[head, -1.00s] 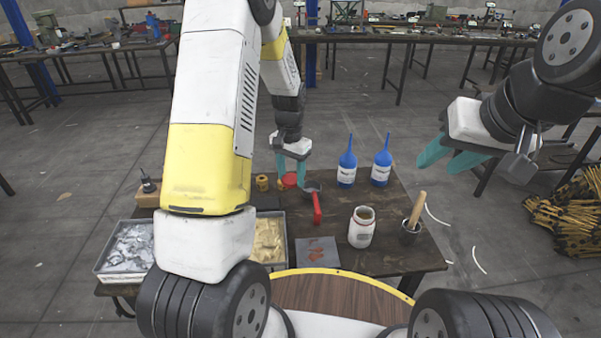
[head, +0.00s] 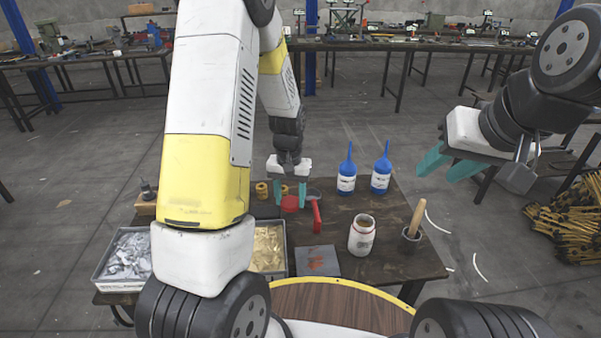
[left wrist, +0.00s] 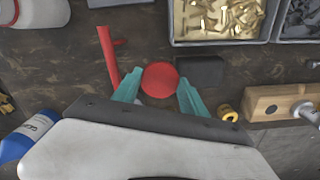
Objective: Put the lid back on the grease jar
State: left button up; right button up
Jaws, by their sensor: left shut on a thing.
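The red lid (head: 290,203) is between the fingertips of my left gripper (head: 290,198), which is shut on it. In the left wrist view the lid (left wrist: 160,80) shows as a round red disc between the teal fingers (left wrist: 158,92). Whether it clears the table is hard to tell. The white grease jar (head: 362,237) stands upright and open on the table, nearer and to the right of the lid. Part of the jar (left wrist: 35,12) shows at the top left of the left wrist view. My right gripper (head: 436,174) is open and empty, off to the right.
A red-handled tool (head: 317,215) lies between lid and jar. Two blue bottles (head: 346,180) stand behind. A pot with a wooden-handled tool (head: 411,240) is right of the jar. A grey mat (head: 318,262) and trays of brass (head: 285,240) and silver pieces (head: 103,265) are nearer.

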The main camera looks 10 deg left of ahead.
aim_at(361, 239)
jog(key=j+z, duration=0.3)
jog(key=k+j+z, duration=0.15)
jog(key=k+z, duration=0.15)
jog(key=k+j+z, duration=0.4)
jog(key=z, duration=0.2)
jog(key=k+j+z, duration=0.35)
jog(key=k+z, duration=0.15)
jog(key=k, duration=0.15)
jog(key=i+j, duration=0.15)
jog(key=j, duration=0.15)
jog(key=i+j, duration=0.2)
jog(key=j, duration=0.05)
